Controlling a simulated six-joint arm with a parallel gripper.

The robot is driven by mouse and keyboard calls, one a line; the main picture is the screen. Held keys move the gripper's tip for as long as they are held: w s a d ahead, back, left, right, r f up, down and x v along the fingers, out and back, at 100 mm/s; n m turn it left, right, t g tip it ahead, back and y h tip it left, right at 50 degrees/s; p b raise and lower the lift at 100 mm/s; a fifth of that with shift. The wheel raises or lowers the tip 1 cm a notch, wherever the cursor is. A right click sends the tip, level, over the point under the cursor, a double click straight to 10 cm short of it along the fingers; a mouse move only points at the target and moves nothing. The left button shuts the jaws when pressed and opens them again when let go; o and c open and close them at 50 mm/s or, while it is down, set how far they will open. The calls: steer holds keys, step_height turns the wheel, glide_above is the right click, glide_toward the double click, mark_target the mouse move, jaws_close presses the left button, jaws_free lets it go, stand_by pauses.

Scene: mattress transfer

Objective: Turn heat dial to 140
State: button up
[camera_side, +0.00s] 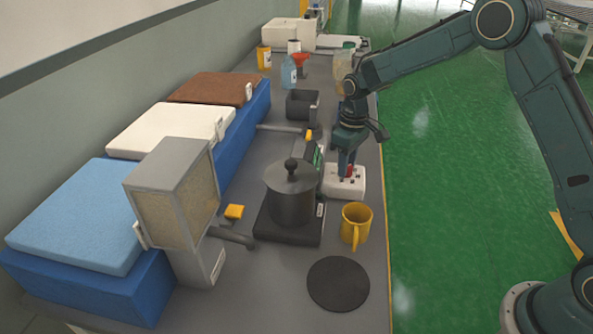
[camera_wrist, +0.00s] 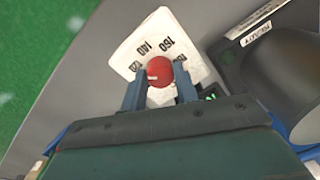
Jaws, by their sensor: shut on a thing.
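The heat dial is a red round knob (camera_wrist: 159,70) on a white control box (camera_wrist: 130,50). In the side view the box (camera_side: 352,190) sits on the grey table, right of the dark pot, and the red knob (camera_side: 349,171) shows under my gripper (camera_side: 347,163). In the wrist view my gripper (camera_wrist: 159,84) has one finger on each side of the knob and is shut on it. Printed numbers ring the knob; 140 (camera_wrist: 146,47) stands at its upper left. A small white mark shows on the knob's left part; which number it points to is not clear.
A dark lidded pot (camera_side: 291,200) stands on a black base (camera_side: 275,232) close left of the box. A yellow mug (camera_side: 356,224) is in front of it, and a black round mat (camera_side: 338,284) lies nearer. Blue, white and brown mattresses line the left side.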

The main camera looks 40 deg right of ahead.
steer(key=m, duration=0.4)
steer(key=shift+m, duration=0.3)
steer(key=m, duration=0.5)
stand_by(0.3)
steer(key=o, duration=1)
steer(key=shift+r, duration=0.1)
